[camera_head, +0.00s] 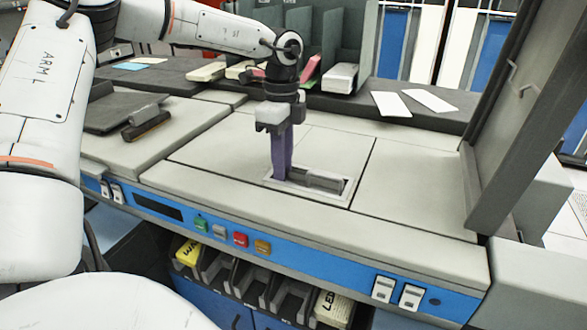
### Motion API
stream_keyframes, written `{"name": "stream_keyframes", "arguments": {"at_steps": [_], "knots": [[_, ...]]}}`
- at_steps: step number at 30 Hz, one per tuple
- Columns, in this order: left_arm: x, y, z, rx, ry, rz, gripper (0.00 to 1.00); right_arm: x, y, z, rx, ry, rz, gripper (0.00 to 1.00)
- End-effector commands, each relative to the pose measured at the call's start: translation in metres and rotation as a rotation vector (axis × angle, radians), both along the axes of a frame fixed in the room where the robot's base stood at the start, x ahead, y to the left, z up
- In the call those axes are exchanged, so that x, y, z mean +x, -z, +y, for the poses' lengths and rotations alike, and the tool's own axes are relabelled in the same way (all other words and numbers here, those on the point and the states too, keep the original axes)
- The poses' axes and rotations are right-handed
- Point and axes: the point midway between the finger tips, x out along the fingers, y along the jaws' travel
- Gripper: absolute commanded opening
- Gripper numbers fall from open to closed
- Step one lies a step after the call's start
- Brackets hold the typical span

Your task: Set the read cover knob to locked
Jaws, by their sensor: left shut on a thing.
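The read cover knob (324,181) looks like a dark grey bar set in a light-rimmed rectangular recess in the top of the grey machine. The bar lies lengthwise along the recess, pointing right. My left gripper (283,174) points straight down into the left part of the recess, its purple fingers shut on the knob. The fingers hide the knob's left end. I can read no locked marking. My right gripper is not in view.
The machine's flat top (405,185) is clear around the recess. A dark upright panel (530,110) stands at the right. Coloured buttons (240,240) line the blue front strip. A dark block (146,124) lies at the left. Card racks (345,40) stand behind.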

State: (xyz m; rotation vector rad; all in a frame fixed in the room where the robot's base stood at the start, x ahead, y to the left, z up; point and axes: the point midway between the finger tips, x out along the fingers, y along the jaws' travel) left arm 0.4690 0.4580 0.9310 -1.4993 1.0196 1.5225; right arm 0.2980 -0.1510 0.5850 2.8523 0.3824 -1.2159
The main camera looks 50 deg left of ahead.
Motion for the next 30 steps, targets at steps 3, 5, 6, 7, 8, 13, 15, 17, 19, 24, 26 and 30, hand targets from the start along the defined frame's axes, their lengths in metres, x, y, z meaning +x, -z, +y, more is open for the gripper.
{"name": "stream_keyframes", "arguments": {"at_steps": [3, 5, 6, 7, 8, 13, 15, 17, 19, 24, 26, 30], "knots": [[0.000, -0.007, 0.005, 0.012, -0.005, -0.004, 0.00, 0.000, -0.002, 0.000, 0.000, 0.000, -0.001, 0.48], [0.000, -0.008, 0.006, 0.012, -0.005, -0.003, 0.00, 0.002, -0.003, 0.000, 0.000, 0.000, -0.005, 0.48], [0.000, -0.008, 0.006, 0.013, -0.004, -0.003, 0.00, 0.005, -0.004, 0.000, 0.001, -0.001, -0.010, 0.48], [0.000, -0.008, 0.006, 0.013, -0.004, -0.003, 0.00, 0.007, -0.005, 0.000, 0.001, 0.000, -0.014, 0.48], [0.000, -0.008, 0.006, 0.014, -0.004, -0.003, 0.21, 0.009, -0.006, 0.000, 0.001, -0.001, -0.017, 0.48], [0.002, -0.006, 0.003, 0.012, 0.001, -0.002, 0.26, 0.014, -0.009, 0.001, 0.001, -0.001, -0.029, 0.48], [0.001, -0.006, 0.002, 0.010, 0.001, -0.001, 0.26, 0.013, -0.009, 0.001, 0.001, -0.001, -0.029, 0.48], [0.002, -0.005, 0.002, 0.010, 0.002, 0.000, 0.26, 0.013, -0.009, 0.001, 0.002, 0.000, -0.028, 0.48], [0.002, -0.007, 0.001, 0.009, 0.002, -0.001, 0.26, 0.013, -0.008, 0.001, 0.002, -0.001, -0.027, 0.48], [0.002, -0.029, 0.002, 0.010, 0.001, -0.004, 0.26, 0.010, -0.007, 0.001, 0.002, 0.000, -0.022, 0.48], [0.003, -0.041, 0.003, 0.011, 0.000, -0.006, 0.26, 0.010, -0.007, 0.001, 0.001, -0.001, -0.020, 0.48], [0.004, -0.070, 0.004, 0.013, -0.001, -0.005, 0.26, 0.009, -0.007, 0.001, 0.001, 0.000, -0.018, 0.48]]}}
